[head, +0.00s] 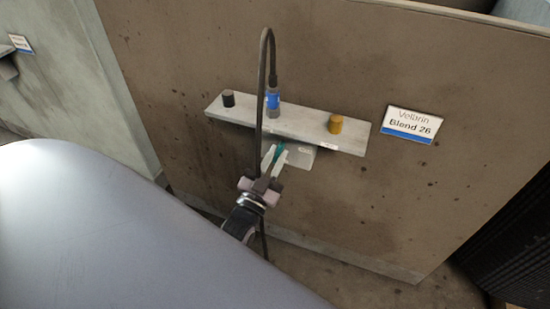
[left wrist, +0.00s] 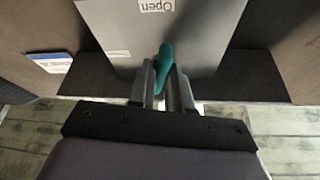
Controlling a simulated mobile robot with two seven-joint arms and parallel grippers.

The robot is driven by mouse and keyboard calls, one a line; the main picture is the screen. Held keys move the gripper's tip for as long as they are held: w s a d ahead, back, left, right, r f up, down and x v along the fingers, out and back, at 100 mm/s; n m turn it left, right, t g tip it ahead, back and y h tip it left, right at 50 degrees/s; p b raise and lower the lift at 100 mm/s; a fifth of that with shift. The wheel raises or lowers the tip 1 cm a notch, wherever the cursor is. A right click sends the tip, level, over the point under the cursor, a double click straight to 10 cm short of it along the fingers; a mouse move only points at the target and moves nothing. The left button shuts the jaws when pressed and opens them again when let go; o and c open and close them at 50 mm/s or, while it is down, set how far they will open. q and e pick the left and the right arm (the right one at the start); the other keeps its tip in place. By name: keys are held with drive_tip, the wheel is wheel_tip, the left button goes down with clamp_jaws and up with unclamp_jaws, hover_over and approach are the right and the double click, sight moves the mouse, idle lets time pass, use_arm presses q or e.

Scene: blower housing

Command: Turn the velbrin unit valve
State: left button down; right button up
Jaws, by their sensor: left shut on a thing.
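The Velbrin unit is marked by a label (head: 410,124) reading "Velbrin Blend 26" on the brown wall. The teal valve handle (left wrist: 164,62) stands out from a light grey plate (left wrist: 205,30) that bears the word "Open" (left wrist: 156,5). In the head view only a small bit of the teal handle (head: 280,149) shows, below the shelf. My left gripper (head: 273,155) is at the handle, its fingers closed around it; it also shows in the left wrist view (left wrist: 164,85). The handle's base is partly hidden by the fingers. My right gripper is not in view.
A narrow grey shelf (head: 300,128) juts out above the handle, with a black knob (head: 228,98), a blue connector (head: 272,100) and a yellow knob (head: 335,124). A dark cable (head: 263,75) loops up from the connector and hangs down close by my left gripper.

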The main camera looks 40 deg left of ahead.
use_arm(q)
drive_tip(key=shift+n+y, duration=0.5)
drive_tip(key=shift+n, duration=0.4)
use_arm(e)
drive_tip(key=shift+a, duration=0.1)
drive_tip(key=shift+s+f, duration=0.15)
use_arm(q)
drive_tip(key=c, duration=1.1)
unclamp_jaws()
drive_tip(key=shift+c, duration=0.2)
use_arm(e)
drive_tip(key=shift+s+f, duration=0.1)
use_arm(q)
drive_tip(key=shift+s, duration=0.1)
drive_tip(key=v, duration=0.7)
